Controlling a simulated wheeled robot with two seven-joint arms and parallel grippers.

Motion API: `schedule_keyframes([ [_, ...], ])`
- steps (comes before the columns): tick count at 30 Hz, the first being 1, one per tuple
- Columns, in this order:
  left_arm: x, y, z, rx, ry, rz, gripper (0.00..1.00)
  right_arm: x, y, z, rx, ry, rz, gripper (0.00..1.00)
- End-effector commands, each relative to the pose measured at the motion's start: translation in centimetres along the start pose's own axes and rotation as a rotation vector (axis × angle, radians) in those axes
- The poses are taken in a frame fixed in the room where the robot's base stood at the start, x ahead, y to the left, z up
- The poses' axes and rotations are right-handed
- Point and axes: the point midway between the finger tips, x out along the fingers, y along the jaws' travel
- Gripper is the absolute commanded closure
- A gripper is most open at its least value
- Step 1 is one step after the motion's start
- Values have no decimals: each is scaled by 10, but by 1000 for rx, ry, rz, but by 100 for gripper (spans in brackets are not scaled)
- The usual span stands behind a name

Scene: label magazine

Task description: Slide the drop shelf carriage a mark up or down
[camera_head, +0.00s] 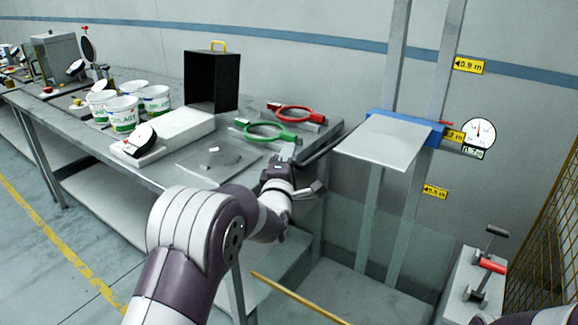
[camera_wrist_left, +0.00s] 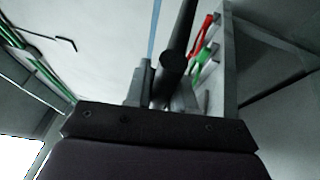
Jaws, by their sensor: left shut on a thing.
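The drop shelf carriage is a blue crosspiece (camera_head: 376,112) with a flat grey shelf plate (camera_head: 385,142) on two upright rails (camera_head: 398,55). It stands near the middle yellow mark (camera_head: 454,136), partly hidden, which seems to read 0.7 m. Marks for 0.9 m (camera_head: 469,65) and apparently 0.5 m (camera_head: 434,191) are above and below. My left gripper (camera_head: 291,166) is at the bench's right end, left of the shelf, shut on a dark rod (camera_head: 322,149). The rod also shows between the fingers in the left wrist view (camera_wrist_left: 176,62). My right gripper is out of view.
A round dial (camera_head: 479,131) is right of the carriage. A pedestal (camera_head: 462,285) with a red-gripped lever (camera_head: 491,265) stands lower right, beside a yellow mesh fence (camera_head: 548,255).

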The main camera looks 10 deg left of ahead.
Motion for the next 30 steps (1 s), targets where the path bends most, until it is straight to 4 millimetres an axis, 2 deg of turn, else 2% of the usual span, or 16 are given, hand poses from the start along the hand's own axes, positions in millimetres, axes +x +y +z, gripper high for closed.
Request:
schedule_keyframes([
  [1, 4, 21, 1, -1, 0, 11, 100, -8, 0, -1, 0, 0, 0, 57],
  [6, 12, 69, 5, -1, 0, 12, 100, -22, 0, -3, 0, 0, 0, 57],
  [12, 21, 116, 9, -1, -1, 12, 100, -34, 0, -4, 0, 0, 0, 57],
  [15, 24, 134, 10, -1, 0, 10, 100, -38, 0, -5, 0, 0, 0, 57],
  [21, 28, 155, 12, -2, 0, 9, 100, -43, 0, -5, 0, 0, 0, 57],
  [30, 29, 160, 12, -1, 0, 7, 100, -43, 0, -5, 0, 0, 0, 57],
])
